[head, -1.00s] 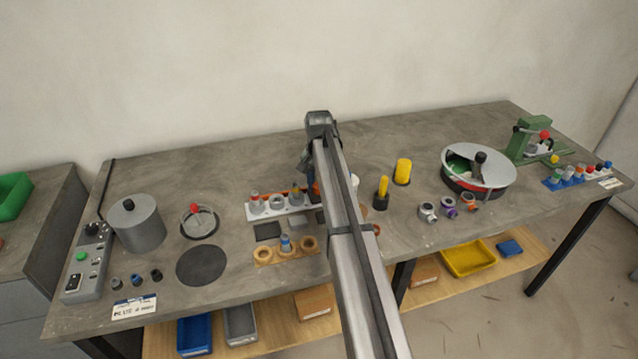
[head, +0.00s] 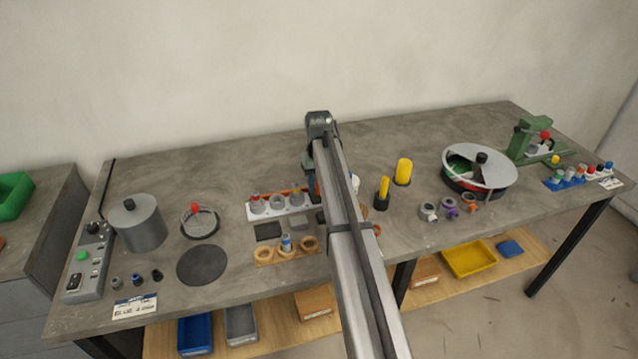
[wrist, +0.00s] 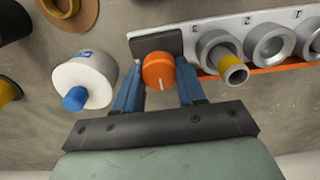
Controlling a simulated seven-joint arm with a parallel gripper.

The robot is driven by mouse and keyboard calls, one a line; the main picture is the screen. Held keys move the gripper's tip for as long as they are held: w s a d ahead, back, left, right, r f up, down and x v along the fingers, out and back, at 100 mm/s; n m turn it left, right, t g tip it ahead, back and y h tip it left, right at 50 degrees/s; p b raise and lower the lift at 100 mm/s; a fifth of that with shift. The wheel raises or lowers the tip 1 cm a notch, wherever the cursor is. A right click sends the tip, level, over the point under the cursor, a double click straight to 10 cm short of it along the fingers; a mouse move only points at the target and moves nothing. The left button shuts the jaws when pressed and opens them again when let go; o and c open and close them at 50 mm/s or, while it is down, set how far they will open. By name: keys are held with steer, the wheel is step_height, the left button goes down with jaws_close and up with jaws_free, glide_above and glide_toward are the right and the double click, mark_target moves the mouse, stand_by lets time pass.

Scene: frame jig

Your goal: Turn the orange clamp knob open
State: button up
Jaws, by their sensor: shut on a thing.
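The orange clamp knob (wrist: 158,72) shows in the wrist view with a pale line on its face. It sits beside a dark plate at the end of a white rail (wrist: 215,32). My gripper (wrist: 158,88) has its two blue fingers on either side of the knob and is shut on it. The line on the knob points down toward my gripper's palm. In the head view my own arm hides the knob and most of my gripper; the white rail (head: 266,213) shows left of the arm.
Several grey rings stand along the rail, one holding a yellow-ended piece (wrist: 233,71). A white cylinder with a blue tip (wrist: 84,83) lies close left of my fingers in the wrist view. Yellow posts (head: 403,171) stand right of my arm in the head view.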

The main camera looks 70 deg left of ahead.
steer(key=shift+a, duration=0.1)
stand_by(0.3)
steer(key=o, duration=1.1)
steer(key=shift+c, duration=0.2)
steer(key=shift+r, duration=0.1)
step_height(320, 180, up, 14)
steer(key=shift+w, duration=0.1)
